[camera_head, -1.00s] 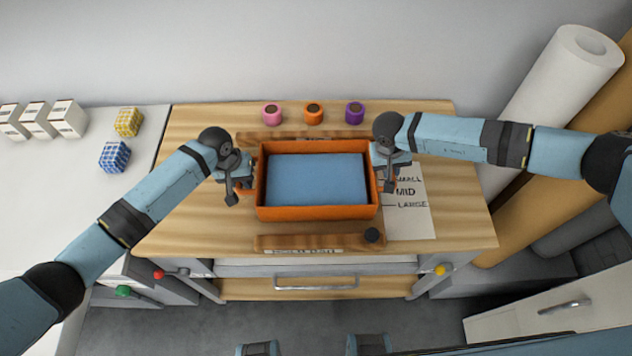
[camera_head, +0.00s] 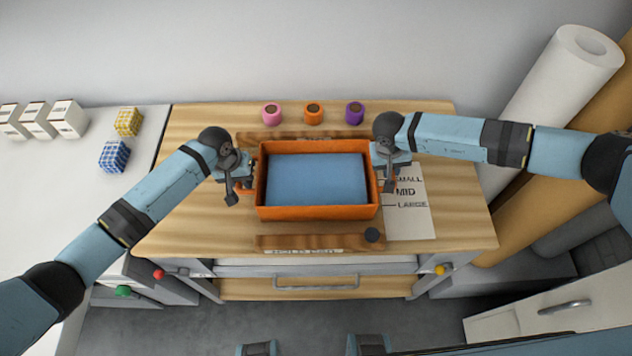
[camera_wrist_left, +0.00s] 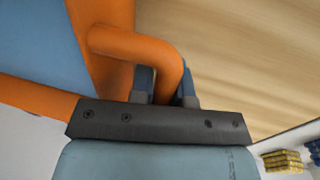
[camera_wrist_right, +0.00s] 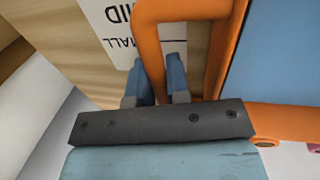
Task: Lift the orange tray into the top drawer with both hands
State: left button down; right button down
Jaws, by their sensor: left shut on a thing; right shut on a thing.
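The orange tray (camera_head: 318,212), with a blue floor or lining, is level over the middle of the wooden bench; I cannot tell whether it touches the bench top. My left gripper (camera_head: 245,180) is shut on the tray's left handle, and the left wrist view shows its fingers (camera_wrist_left: 164,86) around the orange bar (camera_wrist_left: 135,44). My right gripper (camera_head: 379,178) is shut on the right handle, and its fingers (camera_wrist_right: 156,84) straddle the bar (camera_wrist_right: 150,50) in the right wrist view.
Wooden strips lie behind and in front (camera_head: 290,243) of the tray, with a dark knob (camera_head: 372,235) on the front one. A size sheet (camera_head: 410,220) lies right. Pink (camera_head: 271,114), orange (camera_head: 313,114) and purple (camera_head: 355,113) spools stand behind.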

pick_arm(q)
jog(key=shift+w+r, duration=0.1)
pick_arm(e)
jog(key=shift+r, duration=0.1)
